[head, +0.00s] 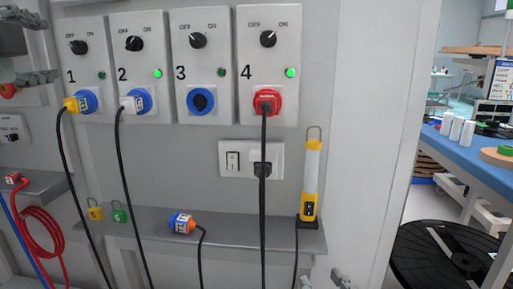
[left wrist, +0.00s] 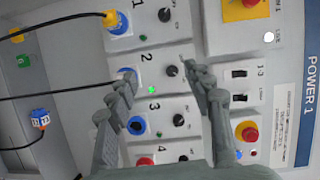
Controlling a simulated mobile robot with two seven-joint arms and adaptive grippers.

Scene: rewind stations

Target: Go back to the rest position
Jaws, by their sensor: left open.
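My left gripper (head: 30,47) is at the upper left edge of the head view, in front of the wall panels. Its fingers are apart and hold nothing, which the left wrist view (left wrist: 162,82) also shows. There they point toward panels 1 and 2, and one finger overlaps the socket of panel 2. My right gripper (head: 323,279) shows only its fingertips at the bottom edge of the head view, below the shelf. The fingertips are apart with nothing visible between them.
Panels 1, 2 and 4 hold a yellow plug (head: 71,105), a pale plug (head: 128,103) and a red plug (head: 266,98); socket 3 (head: 201,102) is empty. Black cables hang down. The shelf (head: 150,222) carries a blue-orange connector (head: 182,222) and a yellow lamp (head: 311,180).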

